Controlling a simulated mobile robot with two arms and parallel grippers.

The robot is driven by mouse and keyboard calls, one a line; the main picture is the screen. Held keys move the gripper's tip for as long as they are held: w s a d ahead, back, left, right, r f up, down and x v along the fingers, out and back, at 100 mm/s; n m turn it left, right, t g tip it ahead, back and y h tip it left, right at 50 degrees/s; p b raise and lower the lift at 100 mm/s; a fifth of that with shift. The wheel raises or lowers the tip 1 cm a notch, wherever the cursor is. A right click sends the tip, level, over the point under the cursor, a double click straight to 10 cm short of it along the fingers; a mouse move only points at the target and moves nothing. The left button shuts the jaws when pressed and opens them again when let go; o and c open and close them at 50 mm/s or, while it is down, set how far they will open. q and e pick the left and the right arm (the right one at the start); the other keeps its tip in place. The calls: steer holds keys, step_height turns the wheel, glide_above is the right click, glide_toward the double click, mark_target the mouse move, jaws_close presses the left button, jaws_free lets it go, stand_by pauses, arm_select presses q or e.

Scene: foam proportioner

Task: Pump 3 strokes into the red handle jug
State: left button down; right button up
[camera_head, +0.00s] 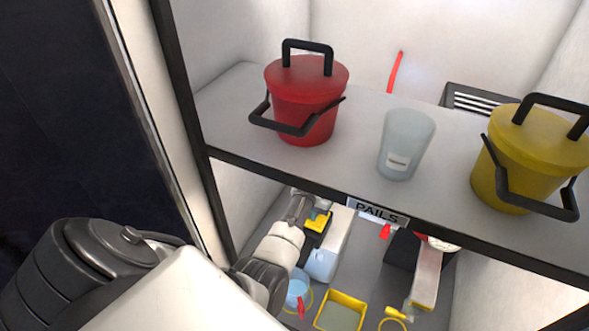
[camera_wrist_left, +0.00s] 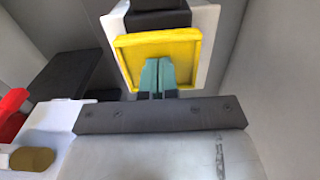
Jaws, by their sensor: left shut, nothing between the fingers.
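My left gripper (camera_head: 299,207) reaches under the shelf into the lower compartment. In the left wrist view its teal fingertips (camera_wrist_left: 158,68) are together with nothing between them. They overlap a yellow square plate (camera_wrist_left: 187,47) on a white and dark unit, perhaps the pump; I cannot tell if they touch it. In the head view a yellow and black part (camera_head: 318,222) is beside the gripper. A red handle-like piece (camera_head: 300,308) shows by a pale blue container (camera_head: 298,287), and another red piece (camera_head: 385,231) is farther right. I cannot tell which belongs to the jug. My right gripper is not in view.
The shelf (camera_head: 240,125) above my arm holds a red pail (camera_head: 305,105), a clear cup (camera_head: 406,150) and a yellow pail (camera_head: 515,175). Below are a white-blue container (camera_head: 325,258), a yellow-rimmed tray (camera_head: 340,316) and a dark box (camera_head: 401,250).

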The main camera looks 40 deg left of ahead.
arm_select(q)
step_height(320, 180, up, 2)
steer(key=shift+p, duration=0.9)
steer(key=shift+r, duration=2.15)
steer(key=shift+r, duration=2)
